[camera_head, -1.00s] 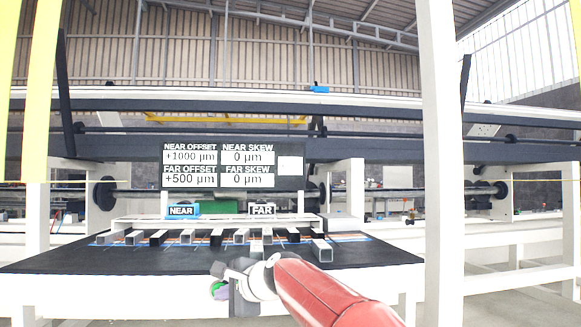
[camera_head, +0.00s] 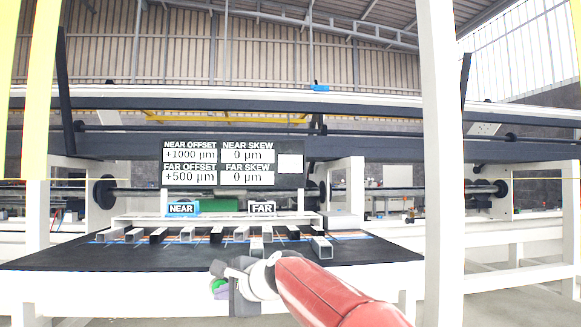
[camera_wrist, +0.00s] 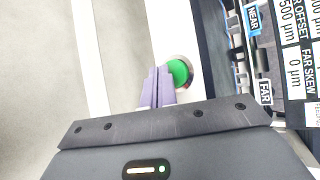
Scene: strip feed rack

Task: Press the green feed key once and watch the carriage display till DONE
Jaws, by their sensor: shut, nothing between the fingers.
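The round green key (camera_wrist: 178,73) sits in a silver ring on a white rail in the wrist view. A small part of it also shows in the head view (camera_head: 218,283), mostly behind my arm. My gripper (camera_wrist: 157,74) is shut and empty, its purple fingers close together. The fingertips overlap the key's edge in the picture; I cannot tell if they touch it. The carriage display (camera_head: 233,165) reads near offset +1000 µm, far offset +500 µm, and both skews 0 µm. Its right-hand panel (camera_head: 290,164) looks blank white in the head view; its wrist-view text is cut off.
Labels NEAR (camera_head: 181,208) and FAR (camera_head: 262,207) stand below the display. Several grey and black strips (camera_head: 321,247) lie on the dark table (camera_head: 90,257). A white post (camera_head: 442,160) rises to the right of my arm.

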